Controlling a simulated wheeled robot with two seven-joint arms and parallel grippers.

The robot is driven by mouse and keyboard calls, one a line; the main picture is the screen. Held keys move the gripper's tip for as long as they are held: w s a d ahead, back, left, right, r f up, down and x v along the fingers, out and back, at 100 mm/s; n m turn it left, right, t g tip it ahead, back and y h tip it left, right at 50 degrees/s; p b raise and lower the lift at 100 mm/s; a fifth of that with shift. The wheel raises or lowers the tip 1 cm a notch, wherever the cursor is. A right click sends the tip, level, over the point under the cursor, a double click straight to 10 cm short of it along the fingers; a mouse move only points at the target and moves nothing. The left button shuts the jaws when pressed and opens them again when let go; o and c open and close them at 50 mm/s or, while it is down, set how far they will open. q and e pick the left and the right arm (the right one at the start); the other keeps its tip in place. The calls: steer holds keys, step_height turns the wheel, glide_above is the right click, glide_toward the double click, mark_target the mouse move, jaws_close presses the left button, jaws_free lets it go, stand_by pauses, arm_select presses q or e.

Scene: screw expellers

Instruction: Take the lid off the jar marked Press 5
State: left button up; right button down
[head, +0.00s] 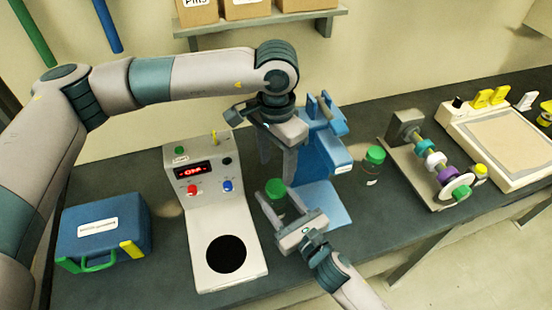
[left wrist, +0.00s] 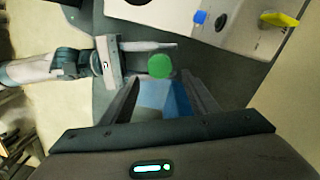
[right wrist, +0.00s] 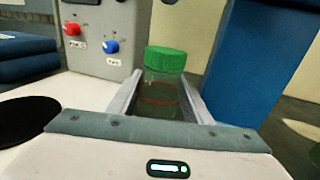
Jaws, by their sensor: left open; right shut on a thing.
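A clear jar (right wrist: 158,92) with a green lid (right wrist: 166,59) stands upright between the fingers of my right gripper (head: 286,211), which is shut on it. Its green lid also shows in the head view (head: 275,188) and the left wrist view (left wrist: 160,66). No readable marking shows on this jar. My left gripper (head: 277,170) is open and empty, pointing down above and a little behind the lid, apart from it. A second jar with a green lid (head: 374,157) stands to the right on the bench; its label is too small to read.
A grey machine with a red display (head: 192,171) stands left of the held jar. A blue machine (head: 322,150) stands close behind it. A blue case (head: 103,232) is at the far left. A shaft with coloured rings (head: 440,165) stands at right.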

mark_target(276, 186)
arm_select(q)
steer(key=shift+f, duration=3.5)
steer(key=c, duration=1.1)
